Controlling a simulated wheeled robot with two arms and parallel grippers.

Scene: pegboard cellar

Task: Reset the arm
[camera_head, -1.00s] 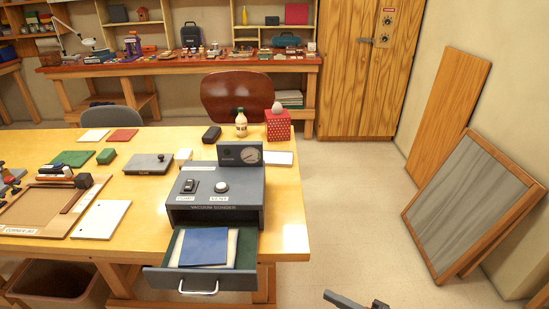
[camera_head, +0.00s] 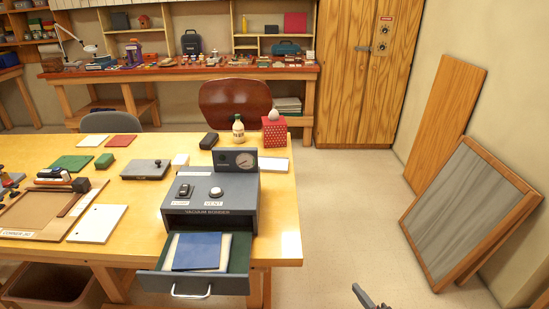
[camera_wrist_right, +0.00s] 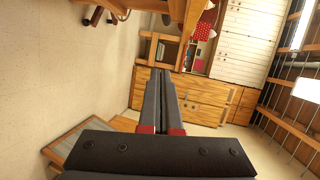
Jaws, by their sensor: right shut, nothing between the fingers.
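My right gripper (camera_head: 366,298) shows at the bottom edge of the head view, right of the table and over bare floor. In the right wrist view its two dark fingers (camera_wrist_right: 162,88) lie together, shut with nothing between them. It touches nothing that I can see. My left gripper is not in view. The grey vacuum bonder (camera_head: 210,200) stands on the table's front right part. Its drawer (camera_head: 240,262) is pulled out, and a blue sheet (camera_head: 197,251) lies on a pale one inside it.
The wooden table (camera_head: 280,225) fills the left and middle. A brown chair (camera_head: 235,104) stands behind it. A framed panel (camera_head: 470,215) and an orange board (camera_head: 445,120) lean on the right wall. The floor (camera_head: 345,210) between table and panel is clear.

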